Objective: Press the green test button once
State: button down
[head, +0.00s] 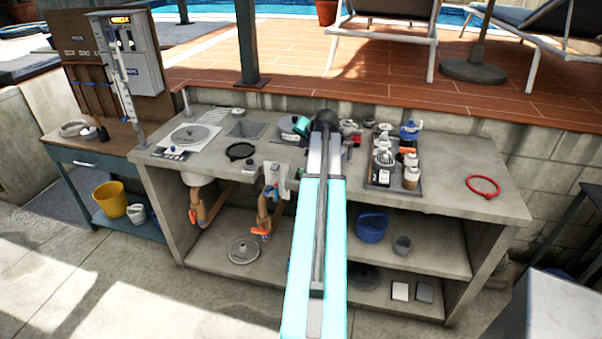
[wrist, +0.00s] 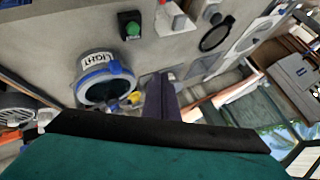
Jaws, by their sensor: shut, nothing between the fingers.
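The green test button (wrist: 132,29) is a small round green cap on a black box, in the upper middle of the wrist view. The box sits on the grey concrete surface. My gripper (wrist: 161,80) points into the wrist view from below, its dark fingers together and empty. The fingertips lie below and to the right of the button in the picture, apart from it. In the head view my arm covers the middle of the counter, and I cannot make out the fingertips or surely pick out the button.
A blue-rimmed round fitting labelled LIGHT (wrist: 105,78) is left of my fingers. In the head view, the concrete counter (head: 450,195) carries a bottle tray (head: 370,187) and a red ring (head: 482,187).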

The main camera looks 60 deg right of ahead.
jog(key=shift+f, duration=0.15)
jog(key=shift+f+b, duration=2.35)
jog(key=shift+f, duration=1.95)
jog(key=shift+f, duration=0.2)
jog(key=shift+w+f+b, duration=0.15)
jog(key=shift+f+b, duration=0.1)
jog(key=shift+b, duration=0.05)
jog(key=shift+f+b, duration=0.3)
jog(key=shift+f, duration=0.15)
jog(key=shift+r, duration=0.15)
dwell(0.4)
jog(key=shift+r+p, duration=0.5)
jog(key=shift+r, duration=0.25)
